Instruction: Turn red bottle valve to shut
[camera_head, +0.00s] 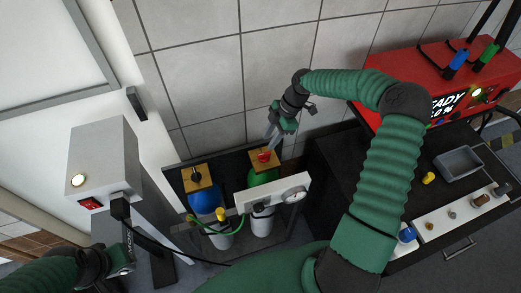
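The red valve (264,156) sits on a yellow-brown block on top of the green bottle (262,177) in a dark rack. My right gripper (271,139) hangs just above and slightly right of the red valve, pointing down at it. A small gap seems to lie between its fingers and the valve. Its finger spacing is too small to make out. My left gripper (122,262) is low at the left, far from the bottles, below the grey box; its fingers are not clear.
A blue bottle (205,200) with its own block stands left of the green one. A white gauge panel (275,195) crosses in front. A grey box (103,165) with a red switch stands left. A dark bench with a grey tray (458,164) and red machine (415,75) are right.

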